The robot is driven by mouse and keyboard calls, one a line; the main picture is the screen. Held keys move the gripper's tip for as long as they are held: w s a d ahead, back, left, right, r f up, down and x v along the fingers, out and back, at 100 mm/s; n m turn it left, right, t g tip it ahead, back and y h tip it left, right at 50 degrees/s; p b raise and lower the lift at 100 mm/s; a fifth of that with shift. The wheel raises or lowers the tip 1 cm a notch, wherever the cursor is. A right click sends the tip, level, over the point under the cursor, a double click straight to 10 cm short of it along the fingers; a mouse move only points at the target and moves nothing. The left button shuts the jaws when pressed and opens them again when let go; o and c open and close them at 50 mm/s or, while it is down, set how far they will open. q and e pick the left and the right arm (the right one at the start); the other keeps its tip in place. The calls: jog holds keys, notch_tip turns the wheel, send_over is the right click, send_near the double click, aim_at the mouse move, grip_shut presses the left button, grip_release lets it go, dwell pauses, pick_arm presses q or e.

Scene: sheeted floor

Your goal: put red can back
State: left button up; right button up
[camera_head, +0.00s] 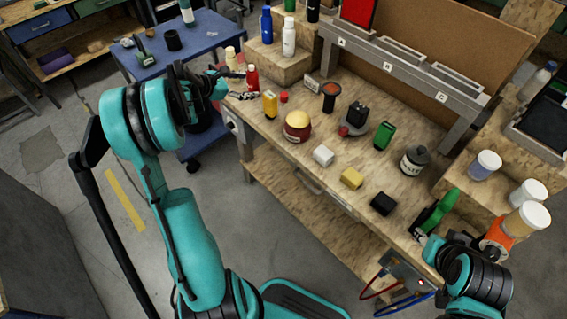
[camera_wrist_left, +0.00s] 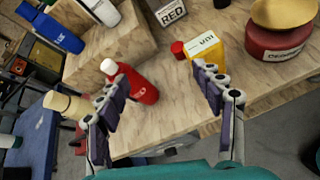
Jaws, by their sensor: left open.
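The red can (camera_head: 252,78) stands at the left end of the wooden workbench (camera_head: 330,165). In the left wrist view the red can (camera_wrist_left: 142,88) has a white cap and a partly hidden label, and appears between my fingers, nearer the left one. My left gripper (camera_head: 236,86) is open beside it; its spread fingers also show in the left wrist view (camera_wrist_left: 160,90), and nothing looks clamped. A white card reading RED (camera_wrist_left: 171,11) stands on the bench behind the can. My right arm is at the lower right; its finger state is unclear.
A yellow box-like bottle (camera_wrist_left: 206,45) and a red-yellow jar (camera_head: 297,126) stand right of the can. A cream bottle (camera_head: 232,60) is left of it. Blue (camera_head: 267,25) and white (camera_head: 289,36) bottles stand on a wooden block behind. A blue table (camera_head: 200,40) lies left.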

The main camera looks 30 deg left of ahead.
pick_arm(q)
jog(key=s+d+r+m+g, duration=0.1)
jog(key=s+d+r+m, duration=0.2)
jog(key=d, duration=0.4)
jog(key=s+d+m+g+y, duration=0.1)
jog(key=s+d+m, duration=0.2)
jog(key=d+m, duration=0.25)
jog(key=s+d+r+m+g, duration=0.1)
jog(key=s+d+r+m, duration=0.15)
jog(key=d, duration=0.55)
jog(key=s+d+f+m+y, duration=0.1)
jog(key=s+d+m, duration=0.2)
jog(key=s+m, duration=0.2)
jog(key=s+d+f+m+y, duration=0.1)
jog(key=s+d+m, duration=0.2)
jog(key=s+m, duration=0.3)
jog(key=s+d+f+m+g+y, duration=0.1)
jog(key=s+d+f+m, duration=0.1)
jog(key=s+m, duration=0.4)
jog(key=shift+s+d+y, duration=0.3)
jog(key=shift+s+d, duration=0.6)
jog(key=shift+s, duration=0.15)
